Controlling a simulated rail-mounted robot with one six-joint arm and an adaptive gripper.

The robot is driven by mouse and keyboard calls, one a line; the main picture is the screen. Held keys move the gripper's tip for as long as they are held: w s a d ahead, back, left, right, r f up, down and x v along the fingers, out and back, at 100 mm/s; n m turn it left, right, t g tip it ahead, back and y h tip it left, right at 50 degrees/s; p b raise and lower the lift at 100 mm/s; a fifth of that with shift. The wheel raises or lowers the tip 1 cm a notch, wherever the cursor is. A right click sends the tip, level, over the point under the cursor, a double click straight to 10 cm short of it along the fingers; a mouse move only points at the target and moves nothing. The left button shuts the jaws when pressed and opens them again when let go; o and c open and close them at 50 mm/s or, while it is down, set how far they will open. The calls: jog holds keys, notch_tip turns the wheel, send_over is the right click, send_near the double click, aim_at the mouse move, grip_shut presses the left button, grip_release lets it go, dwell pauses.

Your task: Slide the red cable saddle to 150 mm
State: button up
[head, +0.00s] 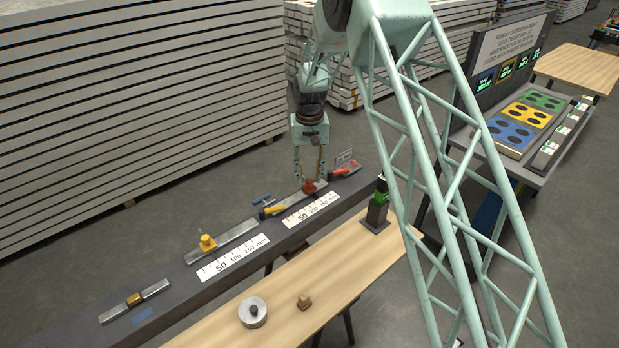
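The red cable saddle (309,187) sits on a grey metal rail (284,205) on the dark bench. A white scale strip (311,209) marked 50, 100 and 150 mm lies along the rail's near side. The saddle stands beside the right half of this scale; its exact reading is too small to tell. My gripper (309,181) points down over the saddle, with one finger at each side. The fingers are spread wider than the saddle's top and look open. Whether a fingertip touches the saddle cannot be told.
A yellow saddle (207,243) sits on a second rail with its own scale (233,258). A brass-coloured slider (134,299) is on a third rail. Red-handled (345,171) and yellow-handled (272,211) tools lie nearby. A wooden table (290,300) stands in front.

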aim_at(309, 180)
notch_tip(309, 180, up, 11)
dwell(0.6)
jog(key=shift+r, duration=0.1)
dwell(0.3)
jog(key=s+d+r+m+t+b, duration=0.1)
jog(key=s+d+r+b, duration=0.1)
jog(key=s+d+r, duration=0.95)
jog(key=s+d+r+t+b, duration=0.1)
jog(key=s+d+r+b, duration=0.2)
jog(key=s+d+r, duration=0.8)
jog(key=s+d+r+b, duration=0.1)
jog(key=s+d+r, duration=0.15)
jog(key=s, duration=0.75)
jog(key=s+d+r+b, duration=0.1)
jog(key=s+r, duration=0.2)
jog(key=s, duration=0.6)
jog(key=s+d+f+t+b, duration=0.1)
jog(key=s+f, duration=0.2)
jog(key=s, duration=0.6)
jog(key=s+d+f+m+t+b, duration=0.1)
jog(key=s+d+f, duration=0.1)
jog(key=s, duration=0.8)
jog(key=shift+s+d+f+b, duration=0.2)
jog(key=shift+f+b, duration=0.1)
jog(key=shift+f, duration=0.15)
